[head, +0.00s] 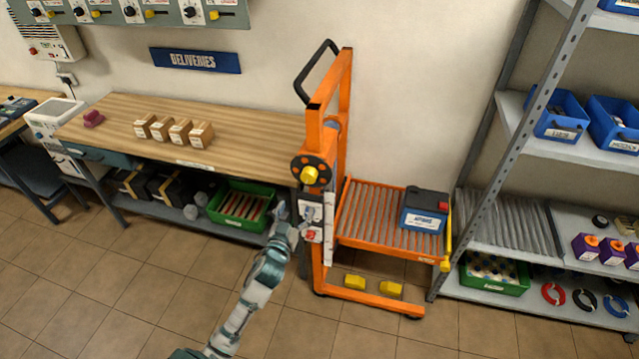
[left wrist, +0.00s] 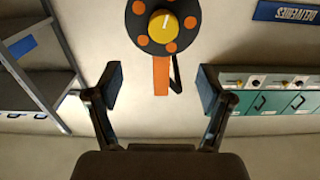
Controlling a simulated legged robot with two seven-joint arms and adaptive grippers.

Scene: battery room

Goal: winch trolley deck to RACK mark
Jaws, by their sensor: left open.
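The orange winch trolley (head: 345,110) stands against the wall between the bench and the shelf rack. Its roller deck (head: 375,215) sits low and carries a blue battery (head: 423,212) at its right end. The black winch wheel (head: 312,170) with a yellow knob is on the mast's left side. In the left wrist view the wheel (left wrist: 140,33) has orange dots and a yellow centre (left wrist: 163,24). My left gripper (head: 290,212) is open and empty, below the wheel; its spread fingers (left wrist: 160,85) show beneath it. A pale strip (head: 328,238) runs down the mast; I cannot read a RACK mark.
A wooden bench (head: 240,120) with small boxes stands left of the trolley, a green crate (head: 238,203) beneath it. The shelf rack (head: 500,190) stands close on the right. Two yellow blocks (head: 390,289) sit on the trolley's base. The tiled floor in front is clear.

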